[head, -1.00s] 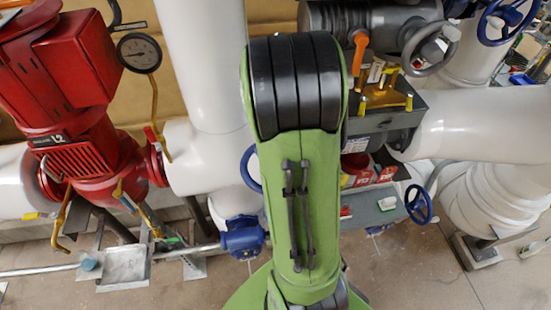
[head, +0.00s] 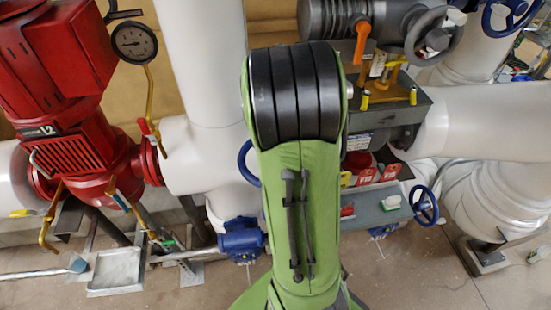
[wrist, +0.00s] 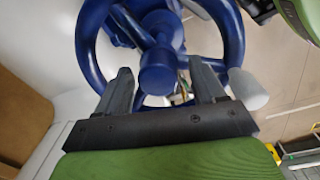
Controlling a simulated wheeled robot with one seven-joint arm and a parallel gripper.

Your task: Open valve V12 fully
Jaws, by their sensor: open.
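A blue handwheel (wrist: 232,30) fills the top of the wrist view, with its round hub (wrist: 158,72) in the middle. My gripper (wrist: 163,80) is open, its two dark fingers apart on either side of the hub in the picture. Whether they touch the wheel I cannot tell. A pale grey rounded knob (wrist: 248,90) shows at the wheel's lower right. In the head view part of a blue handwheel (head: 246,162) shows left of my green arm, which hides the rest and my gripper. I can read no V12 label.
A red pump (head: 75,140) and a pressure gauge (head: 134,42) stand at the left. A blue valve body (head: 241,240) sits low beside my arm. Another blue handwheel (head: 423,206), a grey handwheel (head: 412,38) and a grey toolbox (head: 425,108) are at the right. White pipes (head: 200,60) surround the arm.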

